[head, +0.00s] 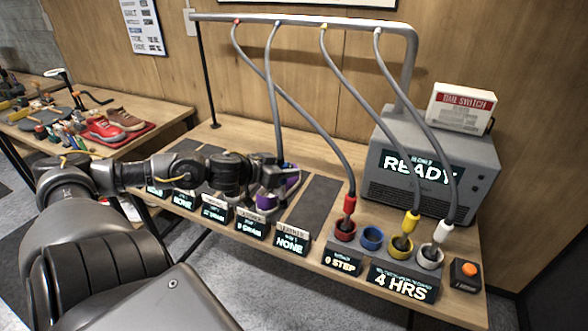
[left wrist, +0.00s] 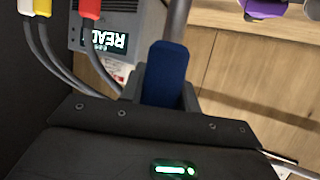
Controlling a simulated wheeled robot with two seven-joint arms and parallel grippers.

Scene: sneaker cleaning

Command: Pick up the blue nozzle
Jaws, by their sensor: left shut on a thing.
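My left gripper (head: 268,182) is out over the bench, shut on the blue nozzle. The nozzle (left wrist: 167,75) shows upright between the fingers in the left wrist view. In the head view the gripper hides most of the nozzle, and a grey hose (head: 275,95) runs from it up to the overhead pipe. The blue ring holder (head: 371,238) is empty. A purple shoe (head: 291,177) is right beside the gripper; I cannot tell whether they touch. My right gripper is not in view.
The red (head: 349,204), yellow (head: 411,222) and white (head: 443,232) nozzles stand in their holders. A grey machine reading READY (head: 430,165) stands behind. Several label signs (head: 291,242) line the front edge. Hoses hang across the middle. A side table (head: 165,117) holds red and brown shoes.

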